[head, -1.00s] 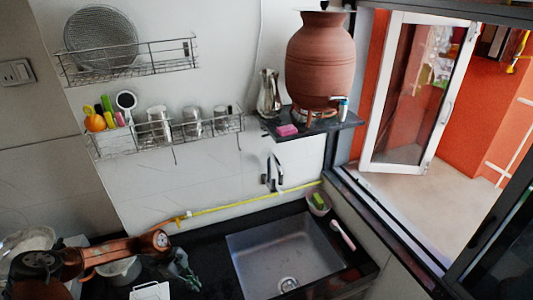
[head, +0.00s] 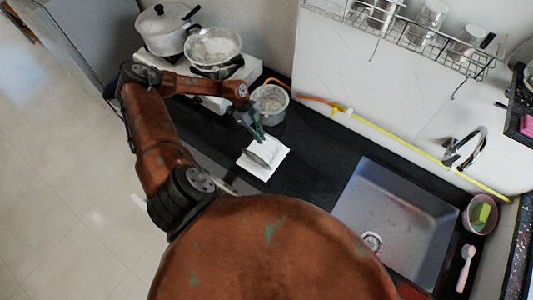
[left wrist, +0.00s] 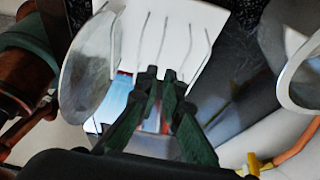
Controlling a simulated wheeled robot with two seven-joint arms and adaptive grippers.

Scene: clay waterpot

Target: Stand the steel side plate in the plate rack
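The steel side plate (head: 260,153) is a thin grey disc standing on edge, somewhat tilted, in the white plate rack (head: 277,164) on the black counter. In the left wrist view the plate (left wrist: 82,72) is at the left, and the white rack (left wrist: 185,35) with thin wire dividers is behind the fingers. My left gripper (head: 257,133) is just above the rack. Its green fingers (left wrist: 160,78) are close together with a narrow gap and nothing between them; the plate is beside them, to the left. The plate's lower edge is hard to make out. My right gripper is not in view.
A steel pot (head: 270,100) stands close behind the rack. A lidded pot (head: 163,32) and a pan (head: 212,46) are at the back left. The sink (head: 395,215) is to the right. A yellow hose (head: 400,142) runs along the wall. Bare counter (head: 310,150) lies between rack and sink.

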